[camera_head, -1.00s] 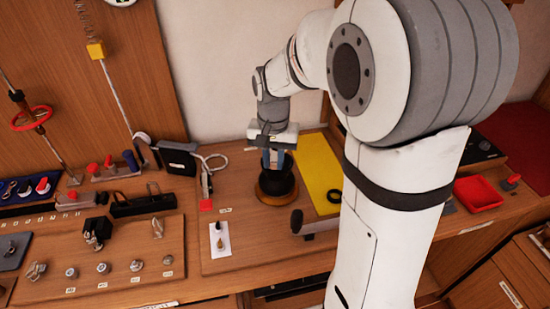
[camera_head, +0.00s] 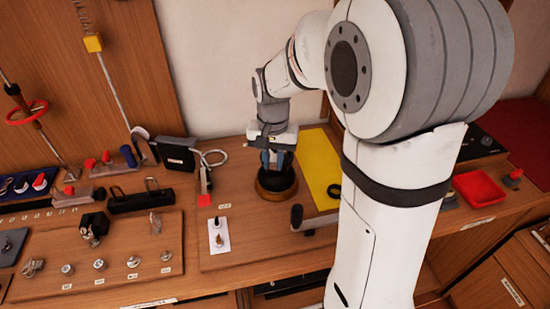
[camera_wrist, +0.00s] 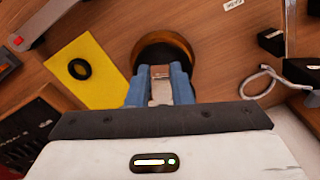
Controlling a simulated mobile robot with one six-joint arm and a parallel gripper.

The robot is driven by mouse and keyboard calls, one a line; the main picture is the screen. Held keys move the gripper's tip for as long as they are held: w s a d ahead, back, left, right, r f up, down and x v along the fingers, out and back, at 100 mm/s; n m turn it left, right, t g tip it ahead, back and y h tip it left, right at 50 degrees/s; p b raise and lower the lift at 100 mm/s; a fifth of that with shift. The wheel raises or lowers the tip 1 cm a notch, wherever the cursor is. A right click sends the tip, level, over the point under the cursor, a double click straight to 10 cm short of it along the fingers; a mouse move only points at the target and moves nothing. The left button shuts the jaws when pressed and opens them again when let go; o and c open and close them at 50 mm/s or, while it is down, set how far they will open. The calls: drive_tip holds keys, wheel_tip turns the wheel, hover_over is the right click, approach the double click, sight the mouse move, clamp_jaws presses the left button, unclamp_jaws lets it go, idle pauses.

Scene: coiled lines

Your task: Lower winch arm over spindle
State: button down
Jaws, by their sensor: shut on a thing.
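A black round winch drum with a brass base ring (camera_head: 276,194) stands on the wooden bench, under my gripper (camera_head: 275,166). It also shows in the wrist view (camera_wrist: 180,44), just beyond the fingertips. My gripper (camera_wrist: 160,74) points down with its blue fingers shut on a small pale metal piece (camera_wrist: 161,90), which looks like part of the winch arm. The fingers hide much of this piece. I cannot tell whether it touches the drum or how it sits on the spindle, which is also hidden.
A yellow mat (camera_head: 318,165) with a black ring (camera_head: 335,191) lies right of the drum. A red-tipped upright fitting (camera_head: 205,198) and a pale looped cord (camera_head: 212,157) are to the left. A white card (camera_head: 219,236) lies nearer the front.

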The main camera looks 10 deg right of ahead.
drive_tip(key=shift+f+b, duration=0.9)
drive_tip(key=shift+f, duration=0.45)
drive_tip(key=c, duration=1.5)
unclamp_jaws()
drive_tip(key=shift+o, duration=0.8)
drive_tip(key=o, duration=0.5)
drive_tip(key=shift+c, duration=0.2)
drive_tip(key=shift+r, duration=0.1)
wheel_tip(320, 180, up, 5)
drive_tip(key=p, duration=0.4)
